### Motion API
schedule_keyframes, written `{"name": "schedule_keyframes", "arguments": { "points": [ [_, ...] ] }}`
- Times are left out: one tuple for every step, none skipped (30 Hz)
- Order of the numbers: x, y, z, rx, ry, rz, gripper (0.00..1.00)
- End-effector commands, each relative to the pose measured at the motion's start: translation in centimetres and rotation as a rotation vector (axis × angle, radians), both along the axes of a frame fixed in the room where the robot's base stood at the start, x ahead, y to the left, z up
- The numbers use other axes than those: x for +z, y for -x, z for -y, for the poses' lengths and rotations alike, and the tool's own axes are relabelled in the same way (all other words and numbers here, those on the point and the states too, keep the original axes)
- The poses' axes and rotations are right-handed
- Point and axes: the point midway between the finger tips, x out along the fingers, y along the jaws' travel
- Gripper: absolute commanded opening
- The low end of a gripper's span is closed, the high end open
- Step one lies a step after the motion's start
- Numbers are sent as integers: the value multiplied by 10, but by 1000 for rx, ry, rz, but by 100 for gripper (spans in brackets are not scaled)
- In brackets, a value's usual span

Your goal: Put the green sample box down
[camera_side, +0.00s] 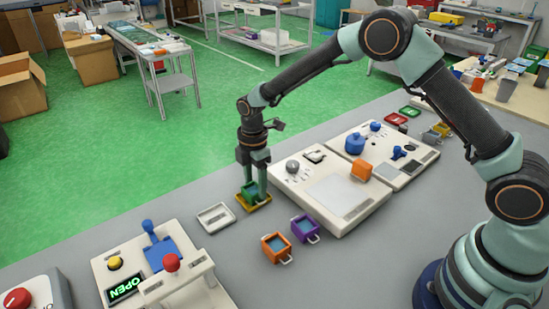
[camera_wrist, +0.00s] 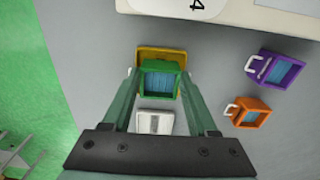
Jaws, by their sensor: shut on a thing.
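The green sample box (camera_wrist: 160,83) is an open-topped box with blue inside. It sits between the fingers of my gripper (camera_wrist: 158,90), which is shut on it. In the side view the green box (camera_side: 250,189) is at the fingertips of my gripper (camera_side: 255,181), at or just above a yellow tray (camera_side: 262,203) on the grey table. The yellow tray's rim (camera_wrist: 160,53) shows around the box in the wrist view. I cannot tell whether the box touches the tray's floor. The fingers hide part of the box in the side view.
A white tray (camera_side: 216,218) lies close beside the yellow one. An orange box (camera_side: 276,247) and a purple box (camera_side: 305,228) stand nearby. A white panel (camera_side: 335,195) is to the right, and a machine with an OPEN sign (camera_side: 125,289) is at front left.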

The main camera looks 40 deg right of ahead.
Motion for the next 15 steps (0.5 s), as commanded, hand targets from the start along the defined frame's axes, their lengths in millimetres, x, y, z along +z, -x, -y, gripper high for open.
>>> {"name": "schedule_keyframes", "arguments": {
  "points": [
    [-1, 0, 0, 0, 0, 0, 0],
    [-2, 0, 0, 0, 0, -1, 0],
    [-3, 0, 0, 0, 0, -1, 0],
    [-3, 0, 0, 0, 0, -1, 66],
    [-3, 0, 0, 0, 0, -1, 78],
    [-3, 0, 0, 0, 0, -1, 89],
    [-3, 0, 0, 0, 0, -1, 89],
    [-3, 0, 0, 0, 0, -1, 89],
    [-3, 0, 0, 0, 0, -1, 89],
    [-3, 0, 0, 0, 0, -1, 89],
    [-3, 0, 0, 0, 0, -1, 89],
    [-3, 0, 0, 0, 0, -1, 89],
    [-3, 0, 0, 0, 0, -1, 89],
    [-3, 0, 0, 0, 0, -1, 89],
    [-2, 0, 0, 0, 0, 0, 89]
  ]
}}
